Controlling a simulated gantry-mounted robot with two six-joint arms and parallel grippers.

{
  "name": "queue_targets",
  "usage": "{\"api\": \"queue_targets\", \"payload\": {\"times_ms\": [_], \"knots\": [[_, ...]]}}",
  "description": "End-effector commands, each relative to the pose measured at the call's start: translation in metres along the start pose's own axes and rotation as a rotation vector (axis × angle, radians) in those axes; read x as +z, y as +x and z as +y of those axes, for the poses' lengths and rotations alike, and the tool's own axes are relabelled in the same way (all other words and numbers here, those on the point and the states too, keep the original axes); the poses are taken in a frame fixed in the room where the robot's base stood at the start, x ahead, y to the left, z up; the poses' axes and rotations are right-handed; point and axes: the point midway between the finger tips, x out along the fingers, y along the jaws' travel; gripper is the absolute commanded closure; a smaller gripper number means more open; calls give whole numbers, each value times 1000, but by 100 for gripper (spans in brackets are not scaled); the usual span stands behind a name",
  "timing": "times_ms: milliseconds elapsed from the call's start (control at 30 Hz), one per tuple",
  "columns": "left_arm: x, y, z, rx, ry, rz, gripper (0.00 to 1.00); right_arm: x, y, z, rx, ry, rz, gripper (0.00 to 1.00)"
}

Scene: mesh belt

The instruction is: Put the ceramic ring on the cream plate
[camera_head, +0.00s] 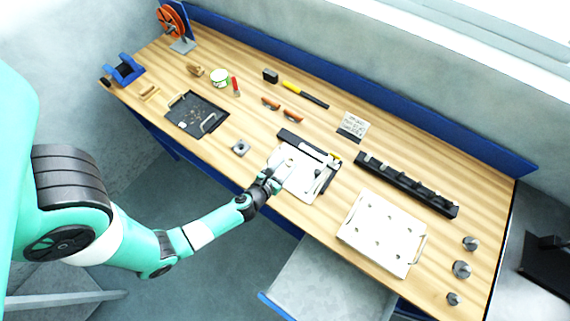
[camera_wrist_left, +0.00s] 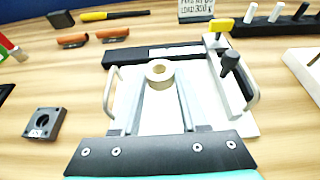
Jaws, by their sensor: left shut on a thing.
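My left gripper (camera_head: 281,173) is shut on the ceramic ring, a small beige ring (camera_wrist_left: 160,74) that shows between its fingertips in the left wrist view. In that view the ring appears over a white fixture plate (camera_wrist_left: 237,122) with side handles, a black bar and a clamp. This fixture plate (camera_head: 303,190) is in the middle of the bench in the head view. I cannot tell the height of the ring above it. A cream plate (camera_head: 362,232) with several small dark spots and a handle lies at the right front. Its edge shows in the left wrist view (camera_wrist_left: 306,68).
A square metal block (camera_head: 240,148) lies left of the fixture plate. A black tray (camera_head: 187,124) is farther left. A long black rack (camera_head: 405,184) lies behind the cream plate. Several grey cones (camera_head: 461,269) stand at the right end.

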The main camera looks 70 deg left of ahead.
Motion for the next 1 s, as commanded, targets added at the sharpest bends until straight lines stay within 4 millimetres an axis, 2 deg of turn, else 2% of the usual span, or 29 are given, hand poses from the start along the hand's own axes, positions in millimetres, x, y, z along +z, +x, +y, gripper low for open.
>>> {"api": "queue_targets", "payload": {"times_ms": [33,267,433,500,700,867,900,1000], "knots": [[-6,6,5,4,-1,0,100,4,-4,0,0,0,0,50],[-9,11,8,-1,0,-2,100,4,-5,0,0,0,1,50],[-38,24,11,-2,2,-1,100,23,-25,0,0,0,1,50],[-43,27,11,-2,1,-1,100,27,-29,0,0,0,0,50],[-39,25,11,-2,1,-2,100,24,-26,0,0,0,1,50],[-44,27,11,-2,1,-2,100,27,-29,0,0,0,1,50],[-42,26,11,-2,1,-2,50,25,-28,0,0,0,1,50],[-42,26,11,-2,1,-2,32,25,-28,0,0,0,1,50]]}}
